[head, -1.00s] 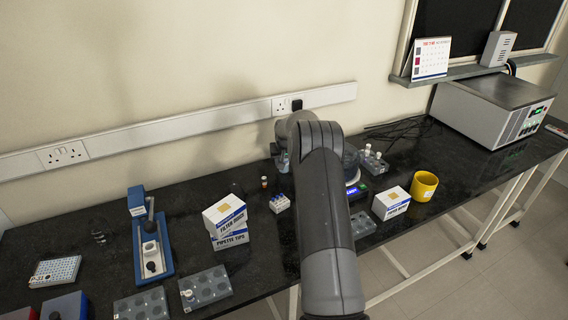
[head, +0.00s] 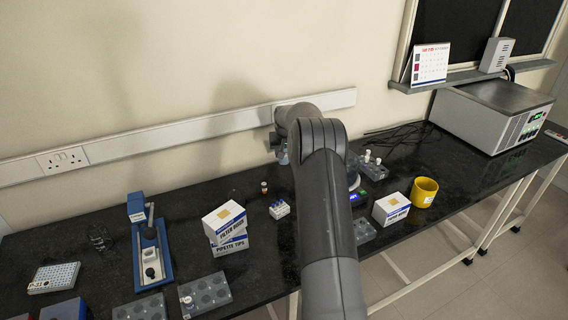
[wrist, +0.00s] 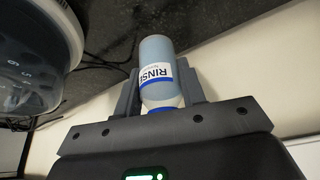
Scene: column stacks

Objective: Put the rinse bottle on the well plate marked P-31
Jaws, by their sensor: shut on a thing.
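The rinse bottle (wrist: 156,62) is a pale blue bottle with a white label reading RINSE and a blue band. It shows in the wrist view between the fingers of my gripper (wrist: 155,92), which is shut on it. In the head view my arm hides most of the gripper; a bit of it shows near the wall trunking, above the bench. A white well plate (head: 54,278) with a marking that looks like P-31 lies flat at the far left of the bench. Its top carries nothing that I can see.
A blue-based stand (head: 150,250), stacked boxes (head: 228,228), grey racks (head: 205,293), a small vial rack (head: 279,209) and a brown vial (head: 264,187) stand between the plate and my arm. A yellow mug (head: 424,192) and a white box (head: 391,209) stand at right.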

